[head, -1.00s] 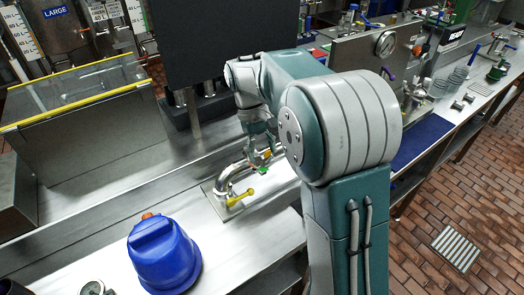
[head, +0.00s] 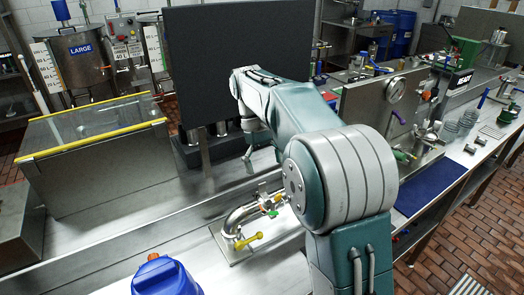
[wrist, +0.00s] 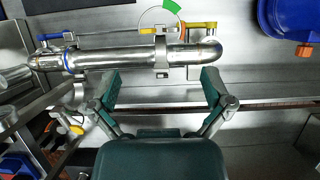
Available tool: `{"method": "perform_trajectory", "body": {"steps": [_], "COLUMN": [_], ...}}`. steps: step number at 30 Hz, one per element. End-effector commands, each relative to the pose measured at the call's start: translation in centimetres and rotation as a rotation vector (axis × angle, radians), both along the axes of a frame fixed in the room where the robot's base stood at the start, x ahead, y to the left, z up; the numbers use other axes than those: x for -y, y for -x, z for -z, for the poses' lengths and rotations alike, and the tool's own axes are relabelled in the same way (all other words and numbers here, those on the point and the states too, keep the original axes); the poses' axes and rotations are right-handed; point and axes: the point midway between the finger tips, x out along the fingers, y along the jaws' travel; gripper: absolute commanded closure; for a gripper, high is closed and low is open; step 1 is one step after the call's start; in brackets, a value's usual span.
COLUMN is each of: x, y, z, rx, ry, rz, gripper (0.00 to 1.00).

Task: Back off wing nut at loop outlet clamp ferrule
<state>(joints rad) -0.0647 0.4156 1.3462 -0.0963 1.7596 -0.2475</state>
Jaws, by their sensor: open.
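A bent steel pipe (head: 240,212) rises from a plate on the bench in the head view. In the wrist view the same pipe (wrist: 115,57) lies across the top, with its elbow at right. A metal clamp (wrist: 161,52) sits around its middle. A yellow piece (wrist: 147,30) lies beside the clamp; I cannot tell for sure whether it is the wing nut. A yellow lever (wrist: 202,24) is by the elbow and shows in the head view (head: 248,240). My gripper (wrist: 160,76) is open and empty, its green fingers apart, facing the pipe. My arm partly hides the area in the head view.
A green tag (wrist: 172,6) hangs on a thin loop by the clamp. A blue container (head: 165,277) stands at the near bench edge. A dark panel (head: 238,65) stands behind my arm. A yellow-edged tank (head: 95,150) is at left. Bench between tank and pipe is bare.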

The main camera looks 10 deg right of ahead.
Motion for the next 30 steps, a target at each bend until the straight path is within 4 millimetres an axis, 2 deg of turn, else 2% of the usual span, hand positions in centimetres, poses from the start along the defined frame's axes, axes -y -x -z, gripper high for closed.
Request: {"method": "perform_trajectory", "body": {"steps": [3, 9, 21, 25, 30], "x": [-0.3, -0.5, -0.5, -0.3, 0.2], "y": [-0.8, -1.4, -1.4, -0.2, 3.3], "z": [-1.7, -3.3, -3.7, -4.5, -5.8], "rx": [0.002, 0.001, 0.003, 0.046, 0.168], "ry": [0.000, 0.000, 0.000, -0.004, -0.017], "rz": [-0.001, -0.001, 0.000, 0.011, 0.044], "gripper": [0.00, 0.00, 0.00, 0.00, 0.00]}}
